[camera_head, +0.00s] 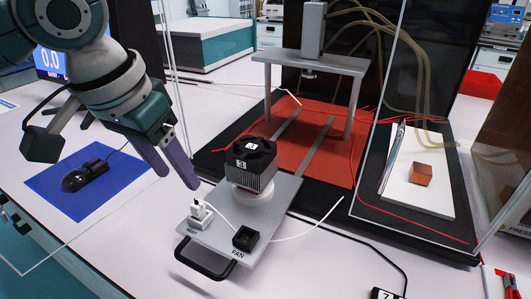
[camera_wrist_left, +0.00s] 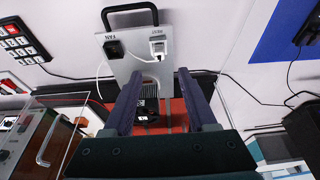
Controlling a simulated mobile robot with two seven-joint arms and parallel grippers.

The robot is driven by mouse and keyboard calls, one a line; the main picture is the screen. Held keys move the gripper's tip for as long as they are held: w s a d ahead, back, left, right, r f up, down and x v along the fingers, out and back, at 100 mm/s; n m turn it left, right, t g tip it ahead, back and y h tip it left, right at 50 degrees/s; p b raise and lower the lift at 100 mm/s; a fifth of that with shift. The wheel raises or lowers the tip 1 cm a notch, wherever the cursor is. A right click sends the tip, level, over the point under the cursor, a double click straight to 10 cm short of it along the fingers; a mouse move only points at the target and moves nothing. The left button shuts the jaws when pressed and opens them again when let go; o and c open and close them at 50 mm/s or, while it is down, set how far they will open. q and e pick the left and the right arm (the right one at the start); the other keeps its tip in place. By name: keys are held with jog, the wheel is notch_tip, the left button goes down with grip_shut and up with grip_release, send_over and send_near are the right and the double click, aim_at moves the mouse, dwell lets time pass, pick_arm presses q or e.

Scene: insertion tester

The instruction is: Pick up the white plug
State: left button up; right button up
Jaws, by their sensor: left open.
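The white plug (camera_head: 200,212) stands upright at the left front corner of the grey plate (camera_head: 213,237), with a thin white cable running from it. In the left wrist view the white plug (camera_wrist_left: 158,46) shows near the top, beyond the fingertips. My left gripper (camera_head: 178,176) is open and empty. It hangs above and to the left of the plug in the head view, apart from it. In the left wrist view its two fingers (camera_wrist_left: 160,76) point toward the plate. My right gripper is not in view.
A black socket (camera_head: 245,238) marked FAN sits right of the plug. A finned heat sink with a fan (camera_head: 252,168) stands behind them. A black handle (camera_head: 205,264) is at the plate's front. A metal press frame (camera_head: 310,62) stands behind on a red mat (camera_head: 340,167). Clear panels flank the area.

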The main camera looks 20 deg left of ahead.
aim_at(196, 203)
pick_arm(q)
jog(key=b+x, duration=0.2)
jog(key=x, duration=0.6)
jog(key=shift+d+f, duration=0.1)
jog(key=shift+f, duration=0.25)
jog(key=shift+c, duration=0.2)
grip_shut()
